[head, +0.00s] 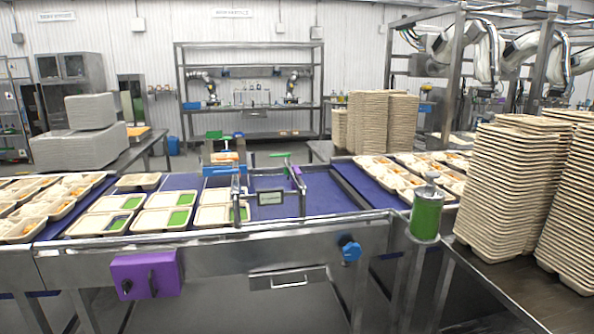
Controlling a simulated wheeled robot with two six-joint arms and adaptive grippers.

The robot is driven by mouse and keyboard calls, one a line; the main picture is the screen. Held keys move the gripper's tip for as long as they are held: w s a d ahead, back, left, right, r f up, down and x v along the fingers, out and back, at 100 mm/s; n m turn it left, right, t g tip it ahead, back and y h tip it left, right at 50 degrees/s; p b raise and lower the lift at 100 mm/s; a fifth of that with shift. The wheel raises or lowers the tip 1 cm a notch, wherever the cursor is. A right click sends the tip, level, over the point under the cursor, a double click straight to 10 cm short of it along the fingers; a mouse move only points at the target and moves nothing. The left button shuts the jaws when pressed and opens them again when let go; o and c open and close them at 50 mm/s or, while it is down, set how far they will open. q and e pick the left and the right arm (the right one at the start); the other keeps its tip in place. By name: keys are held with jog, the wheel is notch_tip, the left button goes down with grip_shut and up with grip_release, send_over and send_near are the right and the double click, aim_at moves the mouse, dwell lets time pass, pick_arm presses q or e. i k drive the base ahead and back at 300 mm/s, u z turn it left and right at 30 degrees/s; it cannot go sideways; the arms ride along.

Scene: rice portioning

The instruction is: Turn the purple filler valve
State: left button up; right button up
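A purple box (133,267) with a dark knob and a dark upright lever is mounted on the front of the steel conveyor frame. A second, smaller purple part (297,176) sits on the guide frame over the belt, beside a green bar. I cannot tell from this view which of the two is the filler valve, or how far either is turned. Neither of my grippers shows in the head view.
A blue knob (350,249) sits on the conveyor front, and a green canister (427,214) stands at its right corner. Trays (166,219) with green inserts lie on the purple belt (335,196). Tall tray stacks (509,180) crowd the right table.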

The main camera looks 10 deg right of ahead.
aim_at(296, 168)
jog(key=u, duration=0.35)
jog(key=i, duration=2.25)
jog(key=z, duration=0.3)
